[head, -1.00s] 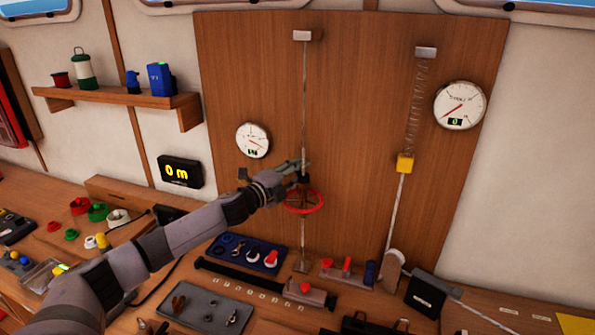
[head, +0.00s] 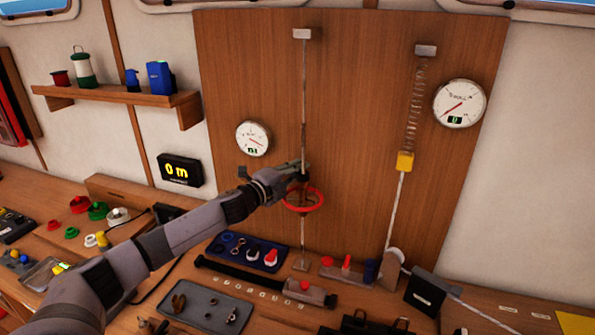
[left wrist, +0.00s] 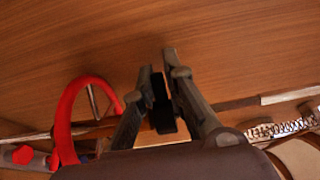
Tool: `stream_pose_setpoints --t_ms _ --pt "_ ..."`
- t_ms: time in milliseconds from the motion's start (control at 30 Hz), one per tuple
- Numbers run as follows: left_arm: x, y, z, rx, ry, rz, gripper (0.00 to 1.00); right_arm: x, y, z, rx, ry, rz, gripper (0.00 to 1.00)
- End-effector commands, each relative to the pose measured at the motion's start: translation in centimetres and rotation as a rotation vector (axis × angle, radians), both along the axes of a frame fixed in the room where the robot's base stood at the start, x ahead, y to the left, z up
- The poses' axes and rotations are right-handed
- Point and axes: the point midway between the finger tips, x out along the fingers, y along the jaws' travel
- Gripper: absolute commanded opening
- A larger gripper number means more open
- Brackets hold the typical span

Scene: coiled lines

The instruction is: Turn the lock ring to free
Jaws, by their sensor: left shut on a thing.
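The red handwheel (head: 303,200) sits on the thin vertical line in front of the wooden panel. My left gripper (head: 299,171) is just above the wheel, at the line. In the left wrist view the gripper (left wrist: 159,75) is shut on a small black part (left wrist: 162,106), which looks like the lock ring. In the head view the fingers mostly hide that part. The red wheel also shows in the left wrist view (left wrist: 72,110), left of the fingers and apart from them. My right gripper is not in view.
A round gauge (head: 253,138) is left of the line. A coil spring (head: 413,100) with a yellow block (head: 405,161) hangs to the right. Below are a blue tray (head: 232,247) and a grey tray (head: 190,292) with small parts. The panel between line and spring is clear.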

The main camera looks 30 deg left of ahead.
Motion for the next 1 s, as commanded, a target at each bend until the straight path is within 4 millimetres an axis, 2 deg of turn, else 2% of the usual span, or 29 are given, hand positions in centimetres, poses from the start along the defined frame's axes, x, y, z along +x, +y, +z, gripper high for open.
stream_pose_setpoints --t_ms 33,367,1000 --pt "-0.1 -0.1 -0.5 0.004 0.006 0.007 0.00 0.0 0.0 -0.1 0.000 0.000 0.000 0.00" --pt "-0.6 -0.1 -0.7 0.002 0.007 0.166 0.00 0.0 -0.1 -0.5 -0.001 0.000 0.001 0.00" --pt "-2.4 -0.2 -1.0 -0.002 0.012 0.761 0.00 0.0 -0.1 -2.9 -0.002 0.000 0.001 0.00"
